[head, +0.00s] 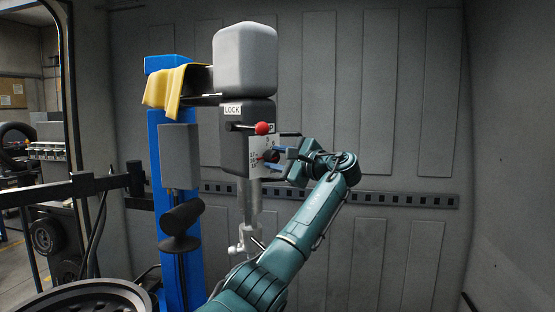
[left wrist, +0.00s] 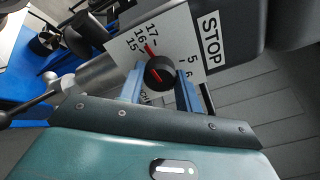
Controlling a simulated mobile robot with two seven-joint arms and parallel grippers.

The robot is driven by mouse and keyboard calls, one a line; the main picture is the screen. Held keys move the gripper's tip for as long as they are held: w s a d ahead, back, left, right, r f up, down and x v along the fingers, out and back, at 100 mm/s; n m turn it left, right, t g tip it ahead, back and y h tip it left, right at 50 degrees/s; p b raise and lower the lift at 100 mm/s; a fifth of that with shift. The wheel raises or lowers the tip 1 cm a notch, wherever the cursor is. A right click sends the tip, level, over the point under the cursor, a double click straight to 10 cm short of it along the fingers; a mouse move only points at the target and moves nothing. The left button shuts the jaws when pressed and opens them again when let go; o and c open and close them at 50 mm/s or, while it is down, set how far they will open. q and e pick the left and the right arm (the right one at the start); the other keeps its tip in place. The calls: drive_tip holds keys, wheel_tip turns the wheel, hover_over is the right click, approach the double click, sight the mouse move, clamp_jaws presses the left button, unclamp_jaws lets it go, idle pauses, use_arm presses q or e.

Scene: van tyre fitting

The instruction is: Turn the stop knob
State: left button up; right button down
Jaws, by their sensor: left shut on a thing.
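The stop knob (head: 271,156) is a dark round knob on a white dial plate on the machine's dark head. In the left wrist view the knob (left wrist: 160,73) has a red line on it, and the dial plate (left wrist: 126,48) shows numbers including 15, 16, 17, 5 and 6. A red mark sits on the dial near 16 and 17. A STOP label (left wrist: 212,38) is beside the dial. My left gripper (head: 281,155) comes from the right, its blue fingers on both sides of the knob, shut on it; they also show in the left wrist view (left wrist: 160,84). My right gripper is not in view.
A red-ball lever (head: 262,128) sticks out just above the dial, below a LOCK label (head: 232,110). A blue column (head: 168,225) with a yellow cloth (head: 168,88) stands left. A wheel rim (head: 95,297) lies at the lower left. The right side is clear before the grey wall.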

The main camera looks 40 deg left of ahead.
use_arm(q)
drive_tip(key=o, duration=1)
drive_tip(key=shift+d, duration=0.1)
drive_tip(key=d+b, duration=0.3)
drive_tip(key=d, duration=1)
drive_tip(key=shift+s+b, duration=0.3)
drive_tip(key=shift+s, duration=0.05)
